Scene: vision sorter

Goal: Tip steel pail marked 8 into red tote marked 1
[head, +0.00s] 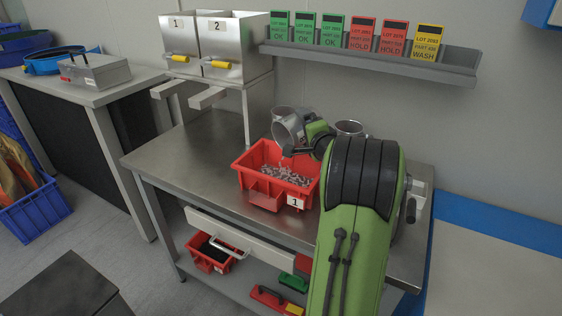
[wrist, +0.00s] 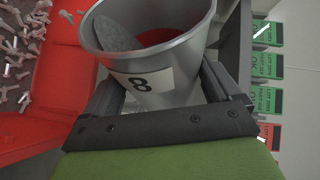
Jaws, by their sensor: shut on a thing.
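The steel pail marked 8 (head: 287,127) is tilted above the back of the red tote marked 1 (head: 250,190), with its mouth toward the left. The black 8 on a white label shows on the pail in the wrist view (wrist: 185,78). My gripper (wrist: 163,92) is shut on the pail, one finger on each side; in the head view it is partly hidden by my arm. Several small grey metal parts lie in the tote, which also shows in the wrist view (wrist: 75,75). Inside the pail I see grey and red patches but no clear loose parts.
Another steel vessel (head: 349,128) stands behind my arm. Two steel hoppers (head: 228,40) marked 1 and 2 stand at the back left. A shelf (head: 365,61) with coloured lot cards runs along the wall. The bench top (head: 190,150) is clear left of the tote.

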